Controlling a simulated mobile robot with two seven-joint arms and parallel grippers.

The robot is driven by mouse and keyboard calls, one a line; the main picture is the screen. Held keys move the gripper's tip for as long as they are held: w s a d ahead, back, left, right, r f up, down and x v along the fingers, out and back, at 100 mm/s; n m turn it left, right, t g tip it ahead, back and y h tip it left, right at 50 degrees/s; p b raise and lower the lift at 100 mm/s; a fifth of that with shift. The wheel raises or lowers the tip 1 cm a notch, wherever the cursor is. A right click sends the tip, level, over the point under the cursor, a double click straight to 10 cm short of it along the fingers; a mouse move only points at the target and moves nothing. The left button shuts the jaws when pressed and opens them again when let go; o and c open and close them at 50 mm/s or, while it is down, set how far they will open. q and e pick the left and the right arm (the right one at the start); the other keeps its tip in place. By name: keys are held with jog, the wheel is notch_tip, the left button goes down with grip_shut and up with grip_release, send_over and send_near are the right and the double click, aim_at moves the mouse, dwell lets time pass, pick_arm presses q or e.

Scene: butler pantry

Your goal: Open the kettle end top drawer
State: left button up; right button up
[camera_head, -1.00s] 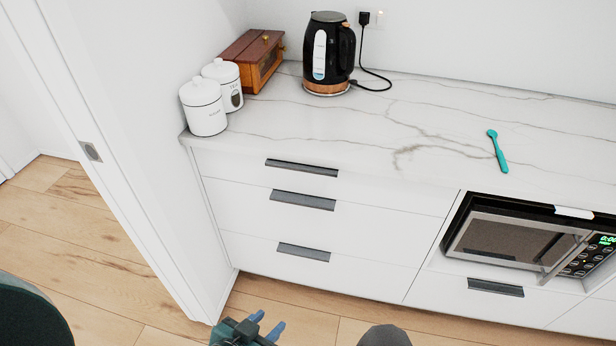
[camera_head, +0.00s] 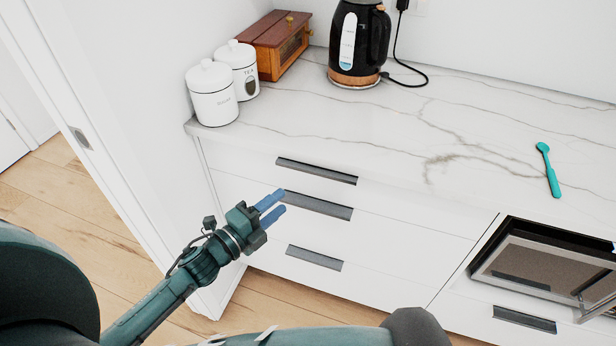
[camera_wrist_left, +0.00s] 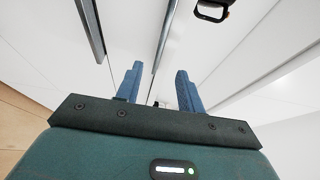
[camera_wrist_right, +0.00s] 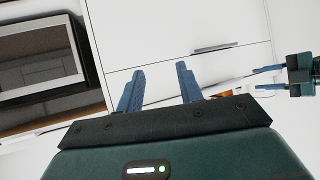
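The top drawer under the kettle (camera_head: 354,40) is a shut white front with a long dark handle (camera_head: 316,171) just below the worktop. My left gripper (camera_head: 275,206) is open and empty, in front of the drawer stack, low and left of the top handle. Its fingertips overlap the left end of the second handle (camera_head: 318,205) in the head view; I cannot tell whether they touch. In the left wrist view its fingers (camera_wrist_left: 156,90) are apart, with a dark handle strip (camera_wrist_left: 163,38) beyond them. My right gripper (camera_wrist_right: 158,82) is open and empty in the right wrist view.
A third handle (camera_head: 314,258) sits lower on the stack. A microwave (camera_head: 545,270) is to the right. White canisters (camera_head: 212,95), a wooden box (camera_head: 274,45) and a teal utensil (camera_head: 549,172) stand or lie on the marble worktop. A white wall edge borders the left side.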

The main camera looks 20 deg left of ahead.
aim_at(313, 176)
pick_arm(q)
jog(key=x, duration=1)
jog(key=shift+w+p, duration=0.15)
jog(key=shift+p, duration=0.15)
grip_shut()
